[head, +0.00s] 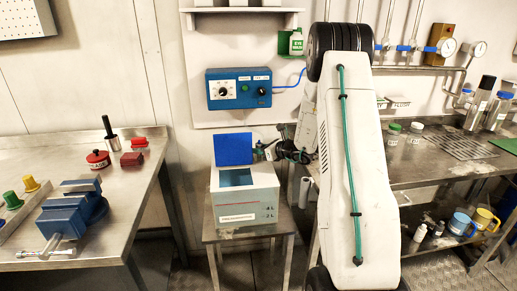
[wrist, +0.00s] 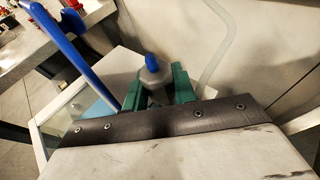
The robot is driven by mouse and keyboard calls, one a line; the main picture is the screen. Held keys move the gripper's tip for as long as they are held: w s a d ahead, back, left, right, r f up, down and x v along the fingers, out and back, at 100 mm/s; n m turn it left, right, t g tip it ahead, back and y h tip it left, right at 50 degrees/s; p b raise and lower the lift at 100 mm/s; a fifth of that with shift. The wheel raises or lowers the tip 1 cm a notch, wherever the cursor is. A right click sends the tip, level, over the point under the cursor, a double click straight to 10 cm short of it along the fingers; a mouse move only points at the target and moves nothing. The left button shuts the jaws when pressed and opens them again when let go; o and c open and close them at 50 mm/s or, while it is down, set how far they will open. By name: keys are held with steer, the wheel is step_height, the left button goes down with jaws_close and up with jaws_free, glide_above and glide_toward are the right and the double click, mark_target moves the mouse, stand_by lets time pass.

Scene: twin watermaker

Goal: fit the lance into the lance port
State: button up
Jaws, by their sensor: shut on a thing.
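My gripper (wrist: 155,85), with green fingers, is shut on a grey fitting with a blue tip (wrist: 152,66), which I take to be the lance. Its lower part is hidden by the fingers and my wrist. In the head view my gripper (head: 268,150) is small and dark, close to the right of the raised blue lid of a white tank (head: 246,205). The tank also shows at the left of the wrist view (wrist: 48,132). I cannot pick out the lance port in either view.
The blue lid (head: 233,149) stands upright beside my gripper. A blue control box (head: 238,88) hangs on the wall above. A steel bench with a blue vise (head: 75,208) is left. The right bench (head: 420,165) carries bottles and jars. My arm hides part of it.

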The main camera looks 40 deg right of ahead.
steer(key=shift+f, duration=0.75)
steer(key=o, duration=0.9)
steer(key=v, duration=0.7)
steer(key=shift+s+d, duration=0.15)
steer(key=shift+s, duration=0.2)
